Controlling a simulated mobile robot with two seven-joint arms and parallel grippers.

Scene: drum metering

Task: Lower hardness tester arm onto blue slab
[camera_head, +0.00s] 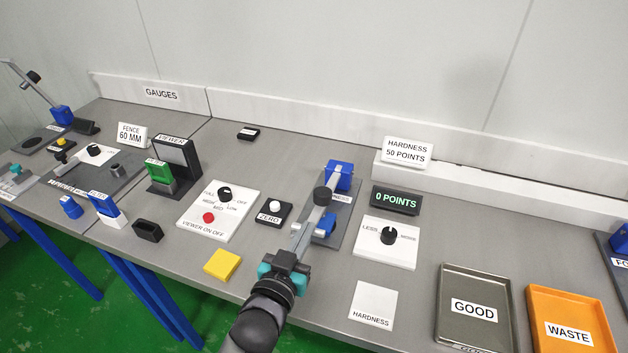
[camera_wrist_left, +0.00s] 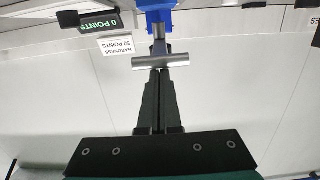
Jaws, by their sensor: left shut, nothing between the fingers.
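The hardness tester's grey arm (camera_head: 312,212) runs from a blue pivot block (camera_head: 340,174) toward me, with a black round weight (camera_head: 323,195) on it. It appears raised above the blue slab (camera_head: 328,225), which lies on the tester's grey base (camera_head: 345,212). My left gripper (camera_head: 296,243) is shut and empty at the near end of the arm. In the left wrist view the shut fingertips (camera_wrist_left: 160,74) are at the arm's crossbar handle (camera_wrist_left: 160,61); I cannot tell whether they touch. The slab is partly hidden by the arm. My right gripper is not in view.
A display (camera_head: 396,200) reads 0 POINTS, behind a LESS/MORE dial (camera_head: 389,236). Left of the tester are a ZERO button (camera_head: 273,209), the viewer panel (camera_head: 220,211) and a yellow block (camera_head: 222,264). A white HARDNESS card (camera_head: 373,303) and GOOD (camera_head: 474,340) and WASTE trays (camera_head: 570,297) are right.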

